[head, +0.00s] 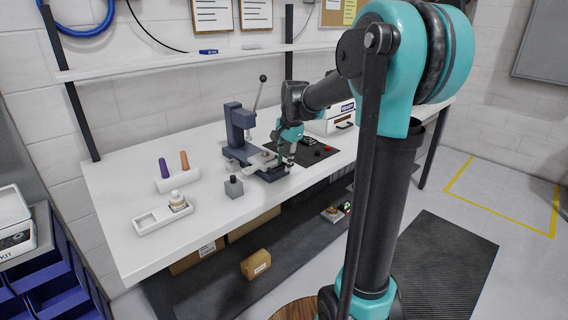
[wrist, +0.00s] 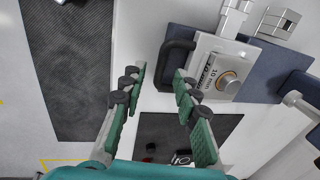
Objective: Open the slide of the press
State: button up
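The press (head: 236,128) is a dark blue-grey machine with an upright lever, standing on the white bench in the head view. Its slide (wrist: 208,68) is a light metal plate with a printed label and a round brass-coloured part, lying over the blue base (wrist: 262,75) in the wrist view. A black loop handle (wrist: 171,62) sits at the slide's left end. My gripper (head: 289,160) is over the press's front end in the head view. In the wrist view my gripper (wrist: 158,80) is open, with the right fingertip close to the handle; contact cannot be told.
Bare bench lies at the front left.

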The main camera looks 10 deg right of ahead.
notch_tip(320, 180, up, 11)
jog(key=s+d, duration=0.1)
jog(key=shift+s, duration=0.4)
jog(key=shift+d+f, duration=0.1)
jog(key=s+d+f+n, duration=0.1)
jog(key=s+f+n, duration=0.2)
jog(key=s+f, duration=0.5)
jog(key=s+d+f+n+t, duration=0.1)
jog(key=s+f+n, duration=0.3)
jog(key=s+f, duration=0.4)
jog(key=s+d+f+n+t+h, duration=0.1)
jog(key=s+d+f+n, duration=0.2)
jog(key=s+f, duration=0.4)
notch_tip(320, 180, down, 3)
jog(key=shift+s+f+n, duration=0.1)
jog(key=shift+s+n, duration=0.3)
jog(key=shift+n, duration=0.2)
